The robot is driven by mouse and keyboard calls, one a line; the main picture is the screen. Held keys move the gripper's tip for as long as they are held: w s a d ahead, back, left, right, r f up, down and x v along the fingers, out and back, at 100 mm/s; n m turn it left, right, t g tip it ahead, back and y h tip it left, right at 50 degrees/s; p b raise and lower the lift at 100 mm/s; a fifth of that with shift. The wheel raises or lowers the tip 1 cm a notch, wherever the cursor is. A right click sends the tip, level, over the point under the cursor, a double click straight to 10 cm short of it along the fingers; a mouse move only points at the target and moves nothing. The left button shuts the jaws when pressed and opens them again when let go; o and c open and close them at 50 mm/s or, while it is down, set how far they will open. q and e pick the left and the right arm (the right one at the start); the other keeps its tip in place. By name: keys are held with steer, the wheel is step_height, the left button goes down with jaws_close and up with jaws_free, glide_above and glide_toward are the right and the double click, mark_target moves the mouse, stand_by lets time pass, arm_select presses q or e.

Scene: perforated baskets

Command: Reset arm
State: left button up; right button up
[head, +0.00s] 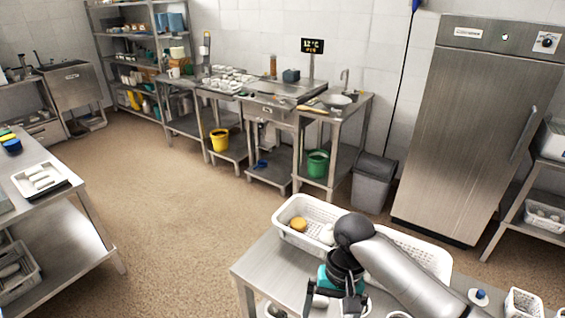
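My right arm comes in from the lower right, bends at a dark joint above the near steel table (257,272) and points down. My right gripper (335,304) is low over this table, in front of the white perforated basket (290,240). Its dark fingers look spread apart, and I see nothing clearly held between them. A teal patch shows beside the wrist; I cannot tell what it belongs to. The basket holds a round orange-yellow item (298,225) and a white item (327,233). A second white basket (432,257) is partly hidden behind my arm. My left gripper is out of view.
A small white basket (523,303) and a blue-topped item (480,295) are at the table's right. Another steel table (85,235) with a white tray (40,180) stands left. A steel fridge (470,130) and grey bin (373,185) are behind. The brown floor between is clear.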

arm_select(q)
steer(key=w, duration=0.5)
arm_select(e)
steer(key=s+a+f+n+t+y, duration=0.2)
steer(key=s+a+n+t, duration=0.15)
steer(key=s, duration=0.45)
steer(key=s+d+r+t+h, duration=0.3)
steer(key=s+d, duration=0.3)
steer(key=d, duration=0.4)
steer(key=s+f+g+b, duration=0.25)
steer(key=f+b, duration=0.65)
steer(key=f, duration=2.3)
arm_select(q)
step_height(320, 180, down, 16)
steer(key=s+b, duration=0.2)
steer(key=b, duration=0.5)
arm_select(e)
steer(key=s+d+f, duration=0.3)
steer(key=s+f, duration=1.2)
steer(key=f, duration=0.5)
steer(key=shift+s+d+n+g+h, duration=0.15)
steer(key=shift+s+n+g+h, duration=0.1)
steer(key=shift+n+g+h, duration=0.1)
